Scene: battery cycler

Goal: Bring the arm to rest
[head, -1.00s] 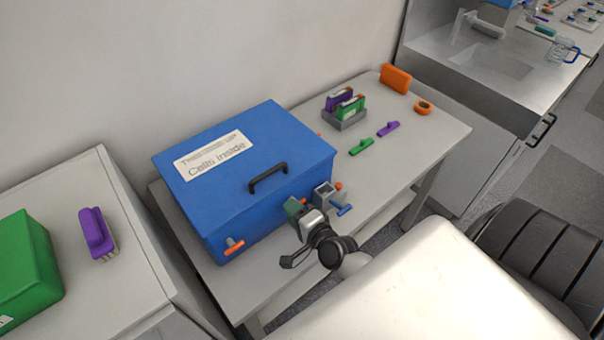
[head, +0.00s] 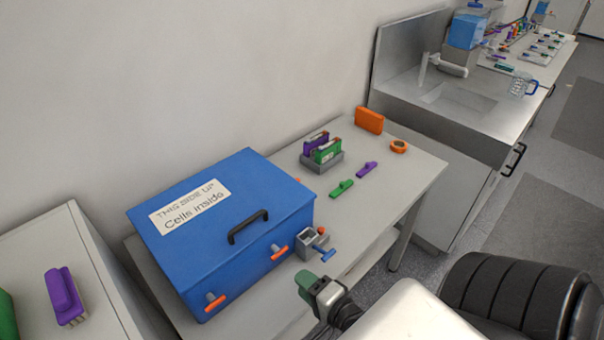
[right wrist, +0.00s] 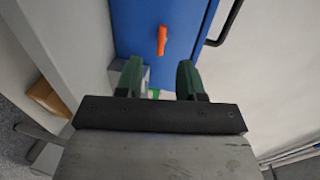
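My right gripper (head: 312,286) is near the front edge of the table, in front of the blue box (head: 215,215) labelled "Cells inside". In the right wrist view its two green fingertips (right wrist: 160,80) stand apart with nothing between them. The box's front face and one orange latch (right wrist: 162,40) show beyond the fingers. In the head view the gripper is just below a small grey fixture (head: 310,246) with a blue handle, apart from it as far as I can see. My left gripper is not in view.
The table (head: 375,215) also holds a grey holder (head: 322,163) with purple and green packs, a green clip (head: 341,188), a purple clip (head: 367,169), an orange block (head: 369,120) and an orange tape roll (head: 399,146). A sink bench (head: 480,125) stands behind at right.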

